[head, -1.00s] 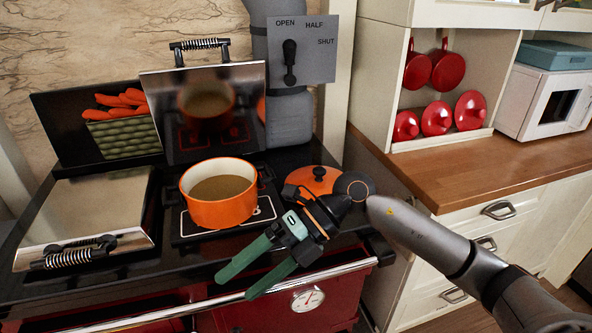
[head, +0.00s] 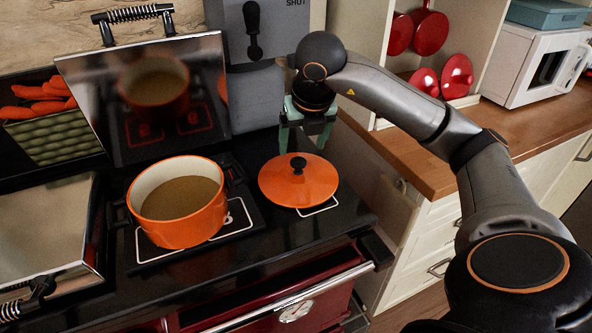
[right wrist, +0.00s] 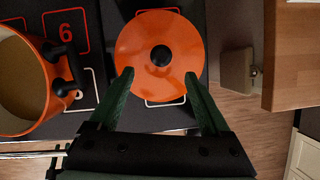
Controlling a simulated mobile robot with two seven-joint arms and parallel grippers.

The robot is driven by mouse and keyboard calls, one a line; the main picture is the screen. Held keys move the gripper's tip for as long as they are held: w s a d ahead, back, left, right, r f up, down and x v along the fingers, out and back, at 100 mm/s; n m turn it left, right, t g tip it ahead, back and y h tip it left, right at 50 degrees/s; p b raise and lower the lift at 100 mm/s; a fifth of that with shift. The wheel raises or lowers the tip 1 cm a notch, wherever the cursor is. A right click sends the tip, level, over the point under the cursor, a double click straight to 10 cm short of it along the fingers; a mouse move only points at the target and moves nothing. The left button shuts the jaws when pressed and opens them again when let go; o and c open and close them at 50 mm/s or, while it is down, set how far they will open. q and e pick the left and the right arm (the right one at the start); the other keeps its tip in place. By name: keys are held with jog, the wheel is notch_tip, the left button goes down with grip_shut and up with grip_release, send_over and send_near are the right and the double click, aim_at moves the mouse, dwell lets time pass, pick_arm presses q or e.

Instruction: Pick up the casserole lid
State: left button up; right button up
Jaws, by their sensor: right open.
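The casserole lid (head: 299,184) is round and orange with a black knob (head: 298,162). It lies flat, knob up, on the black stove top, right of the orange casserole (head: 180,212). My right gripper (head: 305,143) is open and empty, with its green fingers pointing down, raised above the stove near the lid. In the right wrist view the lid (right wrist: 160,35) shows beyond the open fingertips (right wrist: 158,72), its knob roughly in line between them. The fingers appear clear of the knob. My left gripper is not in view.
The casserole, with brown contents, stands close to the lid's left. A raised shiny hob cover (head: 150,95) stands behind it. A grey pipe and lever panel (head: 270,30) rise behind the lid. A wooden counter (head: 430,160) is at the right.

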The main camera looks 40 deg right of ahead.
aim_at(299, 159)
jog(key=x, duration=0.8)
jog(key=shift+w+d+f+p, duration=0.1)
jog(key=shift+w+d+p, duration=0.15)
jog(key=shift+w+p, duration=0.05)
grip_shut()
dwell(0.3)
dwell(0.8)
